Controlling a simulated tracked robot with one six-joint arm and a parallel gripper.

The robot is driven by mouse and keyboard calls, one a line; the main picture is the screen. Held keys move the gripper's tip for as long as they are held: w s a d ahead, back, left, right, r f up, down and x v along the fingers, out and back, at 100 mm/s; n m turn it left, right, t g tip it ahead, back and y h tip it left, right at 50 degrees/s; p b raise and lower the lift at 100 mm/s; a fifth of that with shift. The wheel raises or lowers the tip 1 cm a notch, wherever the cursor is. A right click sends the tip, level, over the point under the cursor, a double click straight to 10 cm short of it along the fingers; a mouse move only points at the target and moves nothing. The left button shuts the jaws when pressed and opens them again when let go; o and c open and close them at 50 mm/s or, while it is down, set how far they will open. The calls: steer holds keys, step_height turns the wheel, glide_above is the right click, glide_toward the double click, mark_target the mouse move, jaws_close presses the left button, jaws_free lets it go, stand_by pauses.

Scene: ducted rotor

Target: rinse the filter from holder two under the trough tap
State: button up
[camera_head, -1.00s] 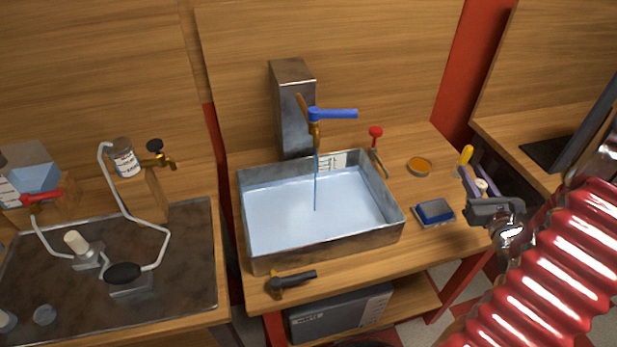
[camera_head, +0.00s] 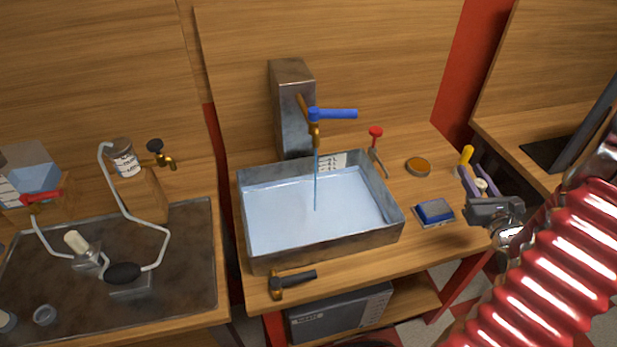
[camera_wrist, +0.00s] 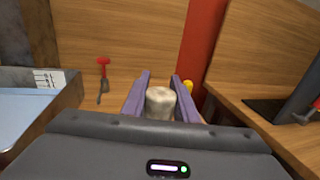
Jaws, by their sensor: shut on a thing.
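My gripper (camera_head: 476,183) is at the right of the head view, above the right end of the middle bench. Its purple fingers are shut on a small pale cylinder, the filter (camera_head: 481,184), which also shows between the fingers in the wrist view (camera_wrist: 160,102). The metal trough (camera_head: 322,250) stands on the middle bench, left of my gripper, with pale water in it. The tap with its blue lever (camera_head: 332,114) stands over the trough, and a thin blue stream falls from it. A white filter (camera_head: 76,241) sits in a holder on the left bench.
A blue sponge in a dish (camera_head: 435,212), an orange round tin (camera_head: 418,167) and a red-handled tool (camera_head: 376,140) lie right of the trough. A dark monitor (camera_head: 582,125) stands on the right bench.

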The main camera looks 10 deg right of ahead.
steer(key=shift+s+d, duration=0.2)
steer(key=shift+s, duration=0.1)
steer(key=shift+w+a, duration=0.1)
steer(key=shift+w, duration=0.05)
stand_by(0.5)
steer(key=shift+w+a, duration=0.2)
steer(key=shift+w, duration=0.1)
steer(key=shift+w, duration=0.1)
steer(key=shift+a, duration=0.15)
stand_by(0.3)
steer(key=s+a, duration=0.4)
steer(key=a, duration=0.2)
steer(key=shift+a, duration=0.35)
stand_by(0.7)
steer(key=shift+s, duration=0.1)
stand_by(2.4)
